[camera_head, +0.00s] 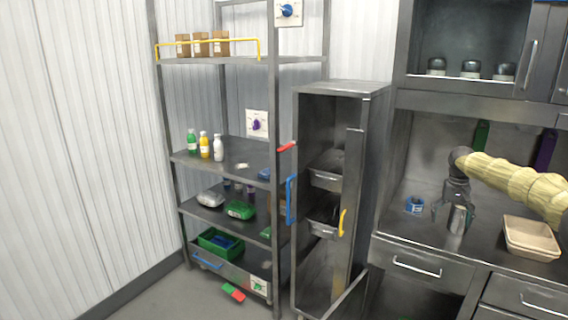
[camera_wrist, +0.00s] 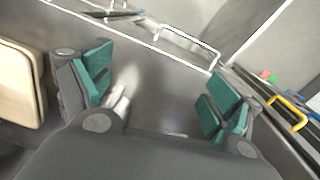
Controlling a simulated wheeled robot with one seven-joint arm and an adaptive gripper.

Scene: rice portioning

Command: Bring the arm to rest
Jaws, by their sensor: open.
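My arm comes in from the right in the head view, in a yellowish sleeve, and bends down over the counter. My gripper (camera_head: 453,212) points down near the counter top. Its two teal-padded fingers stand wide apart in the wrist view (camera_wrist: 160,92), with nothing held between them. A shiny metal cylinder (camera_head: 458,220) stands by the fingers in the head view. It also shows, blurred, beside the left finger in the wrist view (camera_wrist: 118,103). I cannot tell whether it touches the finger.
A beige tray (camera_head: 531,233) lies right of my gripper, and a blue ring-shaped thing (camera_head: 414,204) lies left of it. Drawers with handles (camera_head: 416,266) are below the counter (camera_head: 400,233). An open tall cabinet (camera_head: 374,150) and a loaded shelf rack (camera_head: 240,148) stand farther left.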

